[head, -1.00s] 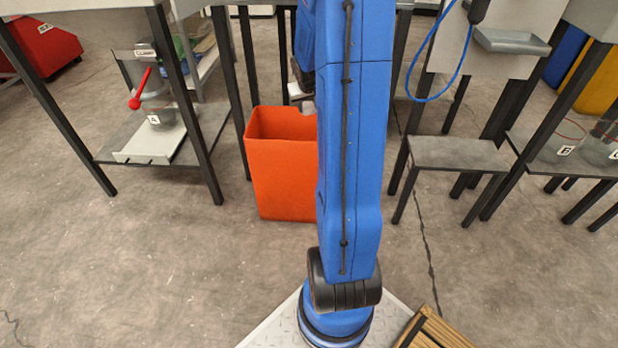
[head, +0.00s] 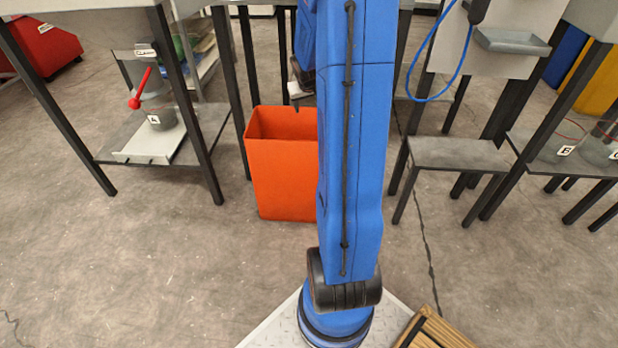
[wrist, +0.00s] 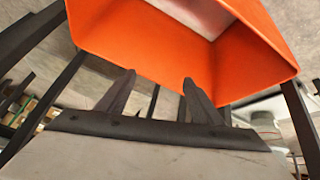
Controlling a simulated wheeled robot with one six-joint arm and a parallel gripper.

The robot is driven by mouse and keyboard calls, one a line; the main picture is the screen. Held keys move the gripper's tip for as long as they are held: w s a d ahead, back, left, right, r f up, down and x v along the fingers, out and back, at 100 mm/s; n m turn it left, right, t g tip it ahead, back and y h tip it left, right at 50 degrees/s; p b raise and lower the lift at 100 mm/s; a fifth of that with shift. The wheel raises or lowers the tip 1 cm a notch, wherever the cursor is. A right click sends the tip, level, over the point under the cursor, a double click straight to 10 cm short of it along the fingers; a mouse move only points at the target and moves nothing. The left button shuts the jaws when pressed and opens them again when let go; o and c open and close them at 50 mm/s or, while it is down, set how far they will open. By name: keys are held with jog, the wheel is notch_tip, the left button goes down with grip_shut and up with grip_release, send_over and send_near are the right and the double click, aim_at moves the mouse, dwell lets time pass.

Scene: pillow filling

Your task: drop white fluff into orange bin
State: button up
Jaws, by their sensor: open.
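The orange bin (head: 283,180) stands on the floor in the head view, its right part hidden by my blue arm. It also fills the top of the wrist view (wrist: 235,60), with its open mouth facing the camera. My gripper (head: 296,106) is just above the bin's rim, partly hidden by my arm in the head view. In the wrist view my gripper (wrist: 158,77) shows two dark fingers spread apart with nothing between them. A pale patch shows inside the bin in the wrist view; I cannot tell whether it is white fluff.
A metal-legged table with a lower shelf (head: 100,150) stands left of the bin. A small grey bench (head: 455,152) stands to the right, below a hanging blue hose (head: 440,95). The floor in front of the bin is clear.

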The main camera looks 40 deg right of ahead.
jog(key=v, duration=1.6)
jog(key=shift+a, duration=0.15)
